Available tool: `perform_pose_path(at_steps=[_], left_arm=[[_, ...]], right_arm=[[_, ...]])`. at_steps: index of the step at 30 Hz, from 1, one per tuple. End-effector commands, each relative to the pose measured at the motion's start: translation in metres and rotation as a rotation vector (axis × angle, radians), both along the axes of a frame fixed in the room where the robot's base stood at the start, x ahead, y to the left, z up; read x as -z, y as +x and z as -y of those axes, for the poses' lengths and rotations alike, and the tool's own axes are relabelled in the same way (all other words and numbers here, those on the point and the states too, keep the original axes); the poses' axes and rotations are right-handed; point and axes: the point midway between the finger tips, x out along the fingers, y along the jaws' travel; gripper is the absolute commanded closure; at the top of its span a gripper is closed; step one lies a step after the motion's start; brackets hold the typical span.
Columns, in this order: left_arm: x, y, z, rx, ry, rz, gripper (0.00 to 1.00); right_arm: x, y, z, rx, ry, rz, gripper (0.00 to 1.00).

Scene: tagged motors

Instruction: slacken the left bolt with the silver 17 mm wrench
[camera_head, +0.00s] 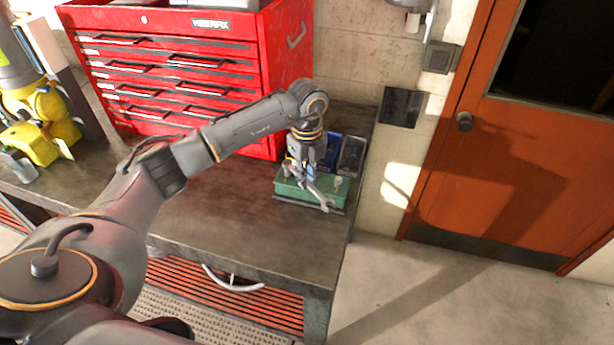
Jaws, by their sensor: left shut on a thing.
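The green block (295,187) sits on a dark base near the right end of the workbench. A light grey bolt (338,184) stands at the right of its top. Another light bolt shape (288,168) shows at the left, partly beside my gripper. My left gripper (308,172) points down over the block and is shut on the silver wrench (321,197). The wrench slants down across the front of the block. Its jaw end is too small and covered to tell whether it touches a bolt. My right gripper is out of view.
A red tool chest (170,75) stands behind my arm on the workbench (245,225). A blue bin (331,150) and a dark grey bin (352,155) stand behind the block. A yellow machine (45,120) is at the left. The bench front is clear.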

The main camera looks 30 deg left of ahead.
Motion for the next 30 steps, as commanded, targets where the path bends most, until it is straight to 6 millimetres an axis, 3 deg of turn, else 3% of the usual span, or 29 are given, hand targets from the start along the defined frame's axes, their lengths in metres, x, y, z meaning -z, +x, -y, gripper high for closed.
perform_pose_path(at_steps=[8, 17, 26, 30], left_arm=[[-0.002, 0.000, 0.000, 0.000, 0.000, 0.001, 1.00], [-0.020, 0.000, 0.000, 0.000, 0.001, 0.001, 1.00], [-0.020, 0.000, 0.000, 0.002, 0.001, 0.000, 1.00], [-0.020, -0.007, -0.006, 0.085, 0.001, 0.001, 1.00]], right_arm=[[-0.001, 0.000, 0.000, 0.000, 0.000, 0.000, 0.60], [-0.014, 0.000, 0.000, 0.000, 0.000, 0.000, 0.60], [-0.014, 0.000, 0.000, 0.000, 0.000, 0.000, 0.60], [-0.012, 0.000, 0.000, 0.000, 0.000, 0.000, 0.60]])
